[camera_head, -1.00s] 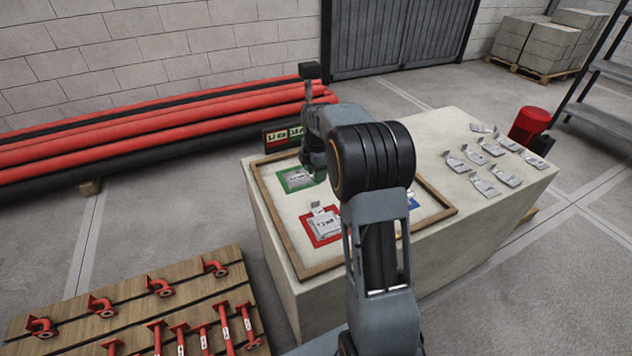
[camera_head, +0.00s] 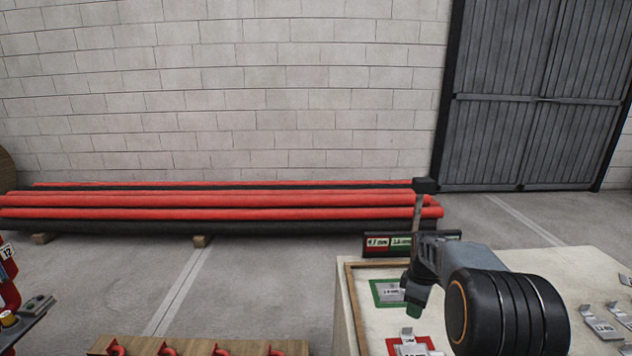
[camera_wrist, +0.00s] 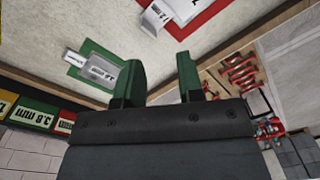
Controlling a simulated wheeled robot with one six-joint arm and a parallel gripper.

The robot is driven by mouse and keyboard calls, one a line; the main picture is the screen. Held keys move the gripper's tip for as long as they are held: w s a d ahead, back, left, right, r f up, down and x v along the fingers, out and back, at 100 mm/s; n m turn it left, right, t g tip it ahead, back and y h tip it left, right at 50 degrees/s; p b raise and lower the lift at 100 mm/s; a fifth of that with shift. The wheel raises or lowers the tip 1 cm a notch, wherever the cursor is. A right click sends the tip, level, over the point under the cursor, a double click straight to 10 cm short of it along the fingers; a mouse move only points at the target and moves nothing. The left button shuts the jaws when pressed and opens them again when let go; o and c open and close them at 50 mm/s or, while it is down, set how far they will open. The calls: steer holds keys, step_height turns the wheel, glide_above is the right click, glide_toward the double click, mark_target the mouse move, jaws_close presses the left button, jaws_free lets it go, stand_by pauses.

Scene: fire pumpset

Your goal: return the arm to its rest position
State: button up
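My gripper (camera_wrist: 160,76) is open, with a gap and nothing held between its two green fingers in the wrist view. In the head view my gripper (camera_head: 413,306) hangs over the table beside the green square. A grey metal plate (camera_wrist: 103,68) lies on the green square (camera_wrist: 75,71) beside the left finger. The green square also shows in the head view (camera_head: 378,295). Another metal plate (camera_wrist: 160,17) lies on the red square (camera_wrist: 203,14). My arm reaches out over the table, its dark round joint hiding part of the tabletop.
The table (camera_head: 343,285) has a raised wooden frame (camera_head: 352,300) and a label board (camera_head: 376,245) at its back. Several plates (camera_head: 602,327) lie at the right. Red and black pipes (camera_head: 220,200) lie along the wall. A pallet (camera_head: 190,346) with red fittings stands at lower left.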

steer(key=s+a+r+m+t+p, duration=0.2)
steer(key=s+a+r+m+p, duration=0.2)
steer(key=s+r, duration=0.4)
steer(key=s+a+r+m+t+p, duration=0.2)
steer(key=s+a+r+m+p, duration=0.3)
steer(key=s, duration=0.8)
step_height(320, 180, up, 4)
steer(key=shift+s+a+f+m, duration=0.25)
steer(key=shift+s+a+m, duration=0.15)
steer(key=shift+a+m, duration=0.65)
steer(key=shift+s, duration=0.1)
